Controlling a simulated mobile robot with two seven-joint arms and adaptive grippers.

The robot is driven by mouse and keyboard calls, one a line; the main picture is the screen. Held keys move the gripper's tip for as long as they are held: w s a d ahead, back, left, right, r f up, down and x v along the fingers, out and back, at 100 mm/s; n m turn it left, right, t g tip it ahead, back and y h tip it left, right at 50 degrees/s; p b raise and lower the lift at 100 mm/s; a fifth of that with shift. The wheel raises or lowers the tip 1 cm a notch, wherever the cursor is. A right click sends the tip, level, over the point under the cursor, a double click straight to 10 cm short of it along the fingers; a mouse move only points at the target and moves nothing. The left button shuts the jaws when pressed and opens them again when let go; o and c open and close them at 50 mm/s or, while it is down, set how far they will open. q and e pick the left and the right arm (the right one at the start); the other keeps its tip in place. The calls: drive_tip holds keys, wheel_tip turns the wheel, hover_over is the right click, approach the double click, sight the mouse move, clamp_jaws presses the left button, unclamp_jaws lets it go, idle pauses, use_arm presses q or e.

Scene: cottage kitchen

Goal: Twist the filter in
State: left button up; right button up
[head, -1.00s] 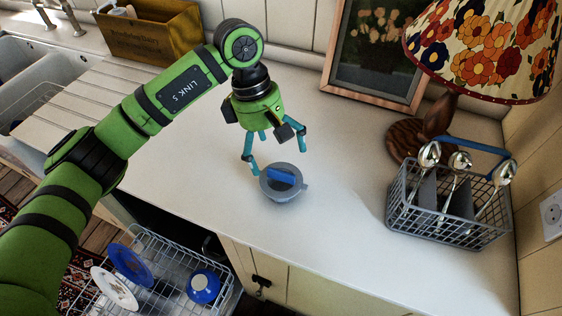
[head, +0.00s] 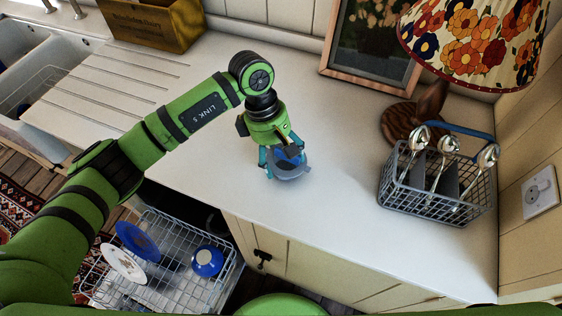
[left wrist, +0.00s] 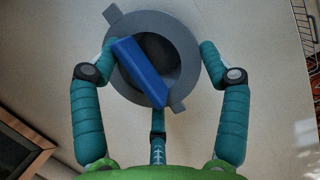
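The filter (head: 292,172) is a grey round piece with small tabs on its rim and a blue bar handle across it. It sits on the white worktop. In the left wrist view the filter (left wrist: 180,88) shows its blue handle (left wrist: 138,72) lying at a slant over a dark centre. My left gripper (head: 282,162) is right over the filter. Its teal fingers (left wrist: 160,75) are spread around the handle, over or beside the grey rim, with gaps to the handle. I cannot tell whether they touch the rim. My right gripper is not in view.
An open dishwasher rack (head: 180,275) with plates and a blue bowl (head: 207,261) is below the worktop edge. A grey cutlery basket (head: 436,192) with spoons stands right, near a lamp (head: 468,45) and picture frame (head: 372,45). The worktop between is clear.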

use_arm(q)
drive_tip(key=shift+s+a+f, duration=0.1)
drive_tip(key=shift+s+f, duration=0.1)
drive_tip(key=shift+f, duration=0.05)
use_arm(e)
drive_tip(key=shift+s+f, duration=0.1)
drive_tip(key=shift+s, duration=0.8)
use_arm(q)
drive_tip(key=shift+r, duration=0.1)
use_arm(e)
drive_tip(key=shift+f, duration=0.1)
